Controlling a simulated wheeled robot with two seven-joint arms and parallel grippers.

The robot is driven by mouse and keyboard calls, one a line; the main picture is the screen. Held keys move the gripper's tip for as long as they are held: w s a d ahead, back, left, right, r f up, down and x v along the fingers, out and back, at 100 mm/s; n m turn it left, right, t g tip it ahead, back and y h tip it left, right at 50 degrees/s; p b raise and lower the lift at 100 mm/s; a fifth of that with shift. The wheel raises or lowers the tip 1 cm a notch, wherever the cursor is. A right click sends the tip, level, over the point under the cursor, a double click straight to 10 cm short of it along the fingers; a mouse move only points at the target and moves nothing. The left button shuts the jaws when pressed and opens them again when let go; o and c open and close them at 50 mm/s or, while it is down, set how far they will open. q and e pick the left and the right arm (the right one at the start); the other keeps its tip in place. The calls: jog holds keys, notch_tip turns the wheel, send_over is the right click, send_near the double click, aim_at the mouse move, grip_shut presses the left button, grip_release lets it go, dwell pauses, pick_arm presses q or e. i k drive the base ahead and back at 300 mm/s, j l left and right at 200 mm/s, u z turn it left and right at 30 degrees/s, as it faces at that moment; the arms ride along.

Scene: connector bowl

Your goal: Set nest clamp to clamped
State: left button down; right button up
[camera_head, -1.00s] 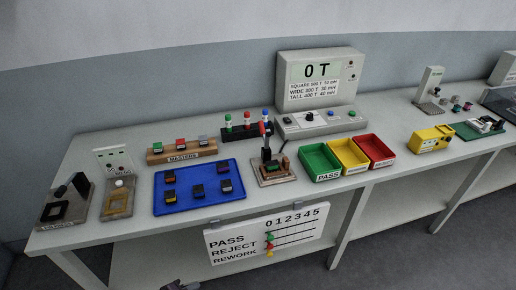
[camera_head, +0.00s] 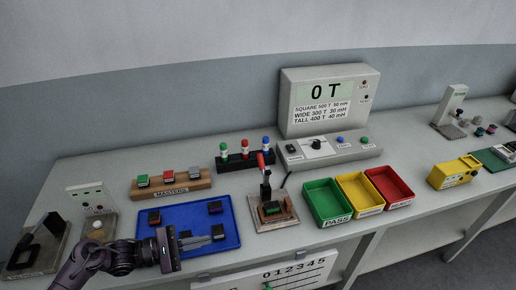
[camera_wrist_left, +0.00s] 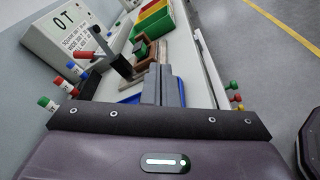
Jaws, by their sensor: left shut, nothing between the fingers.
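The nest clamp (camera_head: 265,183) stands on a small base plate at the middle of the bench, with a dark upright and a red-tipped handle pointing up. A green-topped block (camera_head: 271,208) sits in the nest at its foot. In the left wrist view the clamp (camera_wrist_left: 115,60) is beyond the fingers, its red handle tip at upper left. My left gripper (camera_head: 222,238) is shut and empty over the right part of the blue tray, left of the clamp and apart from it; its fingers also show in the left wrist view (camera_wrist_left: 162,85). My right gripper is not in view.
The blue tray (camera_head: 185,216) holds several dark connectors. Behind it are a wooden masters block (camera_head: 171,188) and a black rack (camera_head: 246,160) with coloured-top pieces. Right of the clamp stand green (camera_head: 327,202), yellow and red bins. A tester (camera_head: 327,115) stands behind.

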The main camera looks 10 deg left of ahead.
aim_at(266, 172)
jog(key=i, duration=0.9)
